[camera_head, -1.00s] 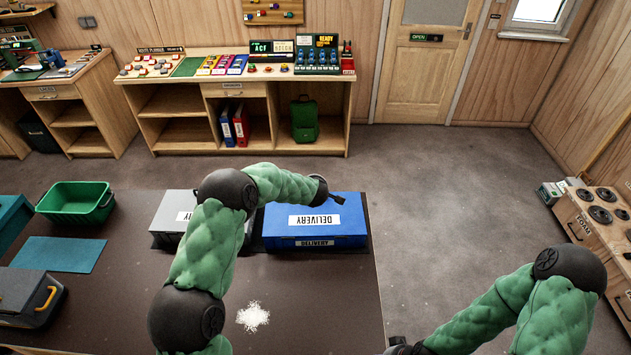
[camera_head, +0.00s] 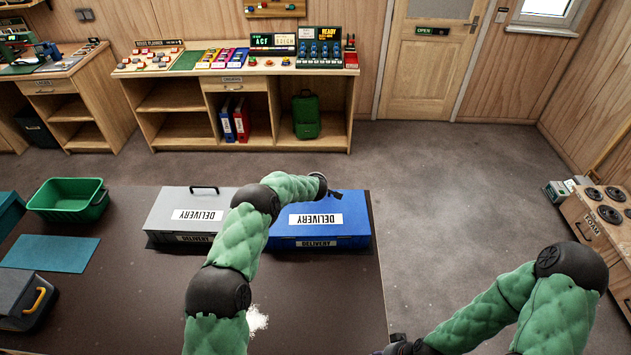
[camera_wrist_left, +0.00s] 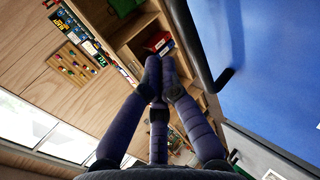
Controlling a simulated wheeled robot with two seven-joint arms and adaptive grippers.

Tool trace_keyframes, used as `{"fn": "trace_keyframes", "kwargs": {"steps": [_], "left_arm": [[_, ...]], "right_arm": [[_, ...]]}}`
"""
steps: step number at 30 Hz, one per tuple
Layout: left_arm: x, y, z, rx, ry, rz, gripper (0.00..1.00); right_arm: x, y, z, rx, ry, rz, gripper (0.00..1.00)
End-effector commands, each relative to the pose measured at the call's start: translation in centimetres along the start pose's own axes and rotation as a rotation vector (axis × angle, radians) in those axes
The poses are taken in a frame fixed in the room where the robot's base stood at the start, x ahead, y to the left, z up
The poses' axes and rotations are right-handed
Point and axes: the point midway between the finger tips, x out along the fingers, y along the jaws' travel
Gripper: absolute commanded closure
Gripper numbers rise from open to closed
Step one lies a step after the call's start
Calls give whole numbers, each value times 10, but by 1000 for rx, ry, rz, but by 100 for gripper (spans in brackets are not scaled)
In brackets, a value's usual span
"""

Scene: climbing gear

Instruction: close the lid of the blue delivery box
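The blue delivery box (camera_head: 350,228) stands near the back right corner of the dark table. Its blue lid (camera_head: 350,204), with a white DELIVERY label, appears to lie flat over the box; I see no clear gap. My left gripper (camera_head: 336,195) is over the back part of the lid, partly hidden by its wrist. In the left wrist view its fingers (camera_wrist_left: 157,75) come together with nothing between them. The blue surface and a black handle (camera_wrist_left: 212,70) are just to their right. My right gripper (camera_head: 405,347) is low at the bottom edge, mostly cut off.
A grey delivery box (camera_head: 172,215) stands left of the blue one, its lid down. A green bin (camera_head: 70,208), a blue mat (camera_head: 50,253) and a grey case (camera_head: 25,300) are farther left. A white powdery patch (camera_head: 259,320) lies partly behind my left arm.

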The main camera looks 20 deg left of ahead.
Motion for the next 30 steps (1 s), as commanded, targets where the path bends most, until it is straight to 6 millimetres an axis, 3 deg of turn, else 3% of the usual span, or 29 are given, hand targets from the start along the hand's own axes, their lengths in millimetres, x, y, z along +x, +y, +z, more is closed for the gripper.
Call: {"fn": "trace_keyframes", "kwargs": {"steps": [7, 21, 30], "left_arm": [[11, -6, 0, 0, 0, 1, 100], [12, -7, 0, 0, 1, 0, 100], [-1, -6, 0, 0, 1, 1, 100]], "right_arm": [[5, 2, 0, 0, 0, 0, 57], [5, 2, 0, 0, 0, 0, 57], [5, 2, 0, 0, 0, 0, 57]]}}
